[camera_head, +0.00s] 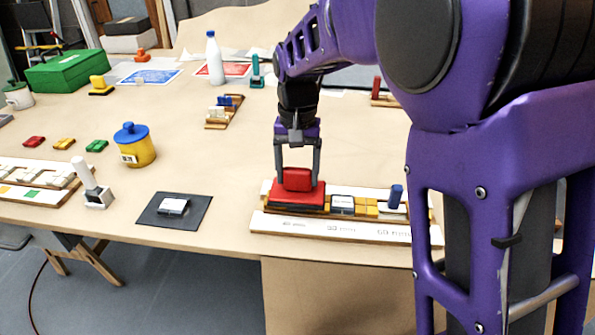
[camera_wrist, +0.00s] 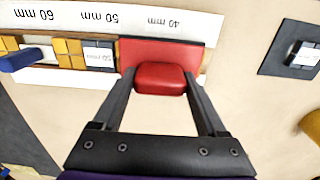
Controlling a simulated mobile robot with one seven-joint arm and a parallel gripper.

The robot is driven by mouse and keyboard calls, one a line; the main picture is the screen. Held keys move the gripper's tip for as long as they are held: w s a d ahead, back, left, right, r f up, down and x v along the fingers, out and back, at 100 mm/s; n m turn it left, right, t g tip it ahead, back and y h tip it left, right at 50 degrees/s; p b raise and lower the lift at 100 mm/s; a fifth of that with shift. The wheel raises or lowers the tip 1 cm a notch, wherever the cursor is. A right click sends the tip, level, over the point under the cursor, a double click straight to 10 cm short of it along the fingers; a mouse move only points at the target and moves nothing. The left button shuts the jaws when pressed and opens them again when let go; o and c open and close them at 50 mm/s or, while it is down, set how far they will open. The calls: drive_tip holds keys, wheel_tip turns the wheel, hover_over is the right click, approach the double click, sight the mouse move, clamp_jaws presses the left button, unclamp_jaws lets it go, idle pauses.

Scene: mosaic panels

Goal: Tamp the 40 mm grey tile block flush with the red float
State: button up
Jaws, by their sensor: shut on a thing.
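The red float (camera_head: 297,193) has a flat base and a rounded red handle. My gripper (camera_head: 299,180) is shut on the handle, one finger at each side. The float lies over the left end of the tile panel (camera_head: 264,190), behind the 40 mm mark on the white label strip (camera_head: 270,224). In the wrist view, the float (camera_wrist: 160,78) is between my gripper's fingers (camera_wrist: 160,84), beside that mark. The 40 mm grey tile block is not visible; the float covers that spot. A grey-and-white block (camera_head: 342,204) and yellow tiles (camera_head: 365,208) show to its right.
A blue peg (camera_head: 396,194) stands on the panel's right part. A dark mat (camera_head: 150,216) with a labelled block (camera_head: 173,207) lies to the left. A white-handled tool (camera_head: 88,182) and a yellow jar (camera_head: 138,150) stand farther left.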

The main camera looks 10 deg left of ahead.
drive_tip(key=shift+f+b, duration=0.3)
drive_tip(key=shift+f, duration=0.25)
drive_tip(key=shift+s+f+p, duration=0.15)
drive_tip(key=shift+f+p, duration=0.1)
drive_tip(key=shift+p, duration=0.05)
idle(2.1)
drive_tip(key=shift+r, duration=0.1)
wheel_tip(320, 180, up, 7)
drive_tip(key=p, duration=0.6)
drive_tip(key=shift+r, duration=0.15)
